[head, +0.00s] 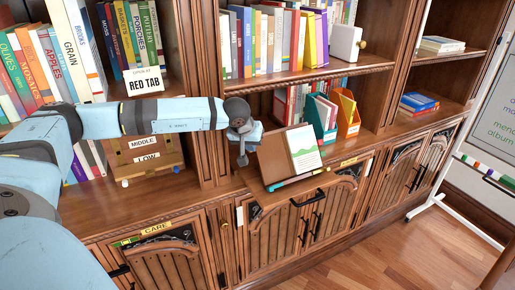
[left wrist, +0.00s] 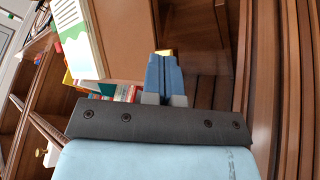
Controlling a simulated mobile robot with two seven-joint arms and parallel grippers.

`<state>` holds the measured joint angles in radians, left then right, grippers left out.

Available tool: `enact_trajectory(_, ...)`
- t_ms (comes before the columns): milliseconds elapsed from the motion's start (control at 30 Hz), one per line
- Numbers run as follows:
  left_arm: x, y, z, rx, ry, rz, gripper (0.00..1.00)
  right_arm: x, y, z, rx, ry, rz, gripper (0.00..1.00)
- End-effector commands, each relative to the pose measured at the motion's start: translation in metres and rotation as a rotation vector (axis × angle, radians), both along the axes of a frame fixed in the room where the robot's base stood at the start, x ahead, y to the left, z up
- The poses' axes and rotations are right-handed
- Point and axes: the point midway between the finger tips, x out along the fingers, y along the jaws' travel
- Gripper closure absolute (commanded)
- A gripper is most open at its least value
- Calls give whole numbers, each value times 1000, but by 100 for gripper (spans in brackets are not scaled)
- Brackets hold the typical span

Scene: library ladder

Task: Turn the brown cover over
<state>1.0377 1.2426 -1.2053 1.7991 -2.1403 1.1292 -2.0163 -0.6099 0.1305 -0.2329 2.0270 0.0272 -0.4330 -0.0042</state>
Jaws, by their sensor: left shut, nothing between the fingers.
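The brown cover (head: 272,158) stands tilted up on the wooden ledge, left of a white page with green print (head: 304,150). The cover (left wrist: 124,38) and page (left wrist: 78,36) also show in the left wrist view. My left gripper (head: 242,159) is shut and empty, close to the cover's left edge. Its fingers (left wrist: 164,72) show blue in the left wrist view, beside the cover; I cannot tell whether they touch it. My right gripper is not in view.
Teal (head: 322,116) and orange (head: 347,113) file holders stand behind. A RED TAB sign (head: 144,81) and MIDDLE/LOW board (head: 146,155) are at left. The ledge further right is clear.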

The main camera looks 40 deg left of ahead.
Motion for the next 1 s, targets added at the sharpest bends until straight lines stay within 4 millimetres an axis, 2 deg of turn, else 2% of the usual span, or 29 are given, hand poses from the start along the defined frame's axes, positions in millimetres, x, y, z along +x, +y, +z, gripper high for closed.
enact_trajectory(333, 2, 12, -9, 0, 1, 1, 100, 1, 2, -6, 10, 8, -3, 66)
enact_trajectory(1000, 4, 13, -13, 0, 7, 2, 100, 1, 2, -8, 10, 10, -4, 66)
